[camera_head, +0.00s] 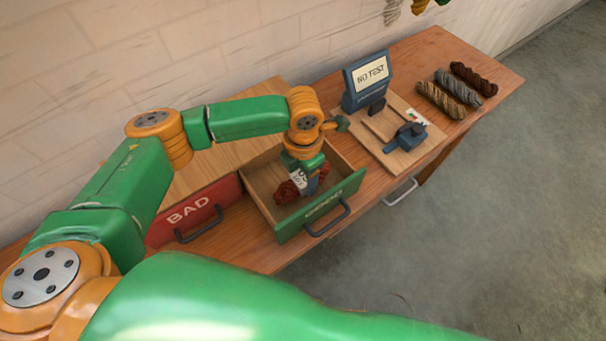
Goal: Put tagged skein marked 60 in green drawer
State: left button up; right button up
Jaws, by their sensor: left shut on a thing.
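My left gripper (308,172) points down into the open green drawer (340,200), whose front reads "GOOD". It is shut on a dark red skein (288,192) with a white tag (299,180). The tag's marking is partly hidden, and I cannot read the whole number. The skein is inside the drawer's walls, low down; I cannot tell whether it touches the drawer floor. My right gripper is not in view.
A shut red drawer (190,212) reading "BAD" is left of the green one. A device (366,82) showing "NO TEST" stands behind a board with a blue clamp (408,136). Brown (474,78), grey (459,88) and tan (440,100) skeins lie at the table's far right.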

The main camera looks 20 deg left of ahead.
aim_at(303, 177)
pick_arm(q)
jog(key=shift+f, duration=0.2)
jog(key=shift+f, duration=0.25)
jog(key=shift+f+b, duration=0.35)
jog(key=o, duration=1.3)
jog(key=shift+o, duration=0.2)
jog(key=shift+r+p, duration=0.5)
jog(key=shift+r, duration=0.4)
notch_tip(303, 177, up, 12)
jog(key=b, duration=0.1)
jog(key=shift+f+b, duration=0.25)
jog(key=shift+b, duration=0.05)
